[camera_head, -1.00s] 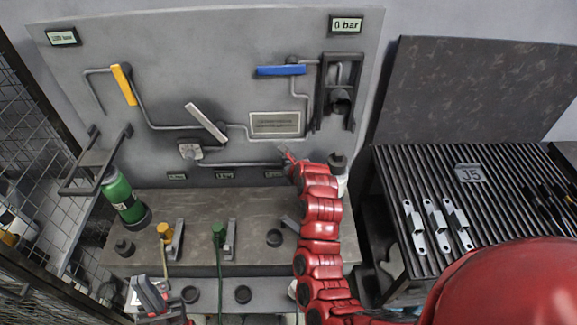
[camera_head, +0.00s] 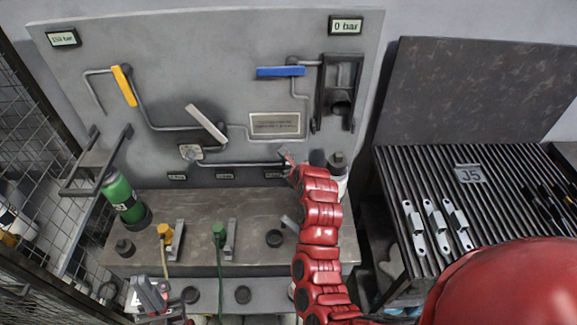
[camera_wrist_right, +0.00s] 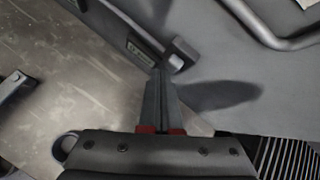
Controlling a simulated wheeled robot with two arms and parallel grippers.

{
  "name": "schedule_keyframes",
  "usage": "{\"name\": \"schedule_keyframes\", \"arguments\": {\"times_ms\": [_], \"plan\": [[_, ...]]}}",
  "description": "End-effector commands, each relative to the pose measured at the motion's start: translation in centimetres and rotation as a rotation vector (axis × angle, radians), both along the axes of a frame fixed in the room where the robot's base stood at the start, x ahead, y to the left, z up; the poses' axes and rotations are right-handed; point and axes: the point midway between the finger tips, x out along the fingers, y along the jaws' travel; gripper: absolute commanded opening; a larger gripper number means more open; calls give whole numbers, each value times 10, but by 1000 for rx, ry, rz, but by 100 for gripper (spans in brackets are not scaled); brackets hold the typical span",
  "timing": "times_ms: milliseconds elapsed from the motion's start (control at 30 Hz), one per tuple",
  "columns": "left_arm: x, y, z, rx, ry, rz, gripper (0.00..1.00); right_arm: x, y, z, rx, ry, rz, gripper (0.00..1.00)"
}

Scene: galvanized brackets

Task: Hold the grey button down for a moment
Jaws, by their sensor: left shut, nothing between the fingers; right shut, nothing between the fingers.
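My right gripper (camera_head: 286,156) is shut and empty, its tips at the lower right of the grey wall panel (camera_head: 230,60). In the right wrist view its shut fingers (camera_wrist_right: 160,74) end at a small dark grey block (camera_wrist_right: 179,55) on the panel, beside a small label plate. I cannot tell whether they touch it, nor whether this block is the grey button; the fingertips partly cover it. My left gripper (camera_head: 150,294) is shut and empty, low at the left in front of the bench (camera_head: 200,205).
The panel carries pipes, a yellow lever (camera_head: 124,86), a blue lever (camera_head: 281,71) and a grey lever (camera_head: 206,123). The right display (camera_head: 346,26) reads 0 bar. A green bottle (camera_head: 119,194) stands left. A slatted table (camera_head: 400,165) with metal brackets is at right.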

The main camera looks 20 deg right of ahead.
Motion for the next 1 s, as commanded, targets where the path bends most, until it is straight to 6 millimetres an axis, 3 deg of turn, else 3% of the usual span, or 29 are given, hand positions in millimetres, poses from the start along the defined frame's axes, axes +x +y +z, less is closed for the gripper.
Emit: {"name": "schedule_keyframes", "arguments": {"times_ms": [567, 1000], "plan": [[0, 0, 5, 0, 0, 0, 0, -12, 4, 0, 0, 1, 0, 0], [0, 0, 22, 0, 0, 0, 0, -51, 15, 2, 1, 0, -1, 0]]}}
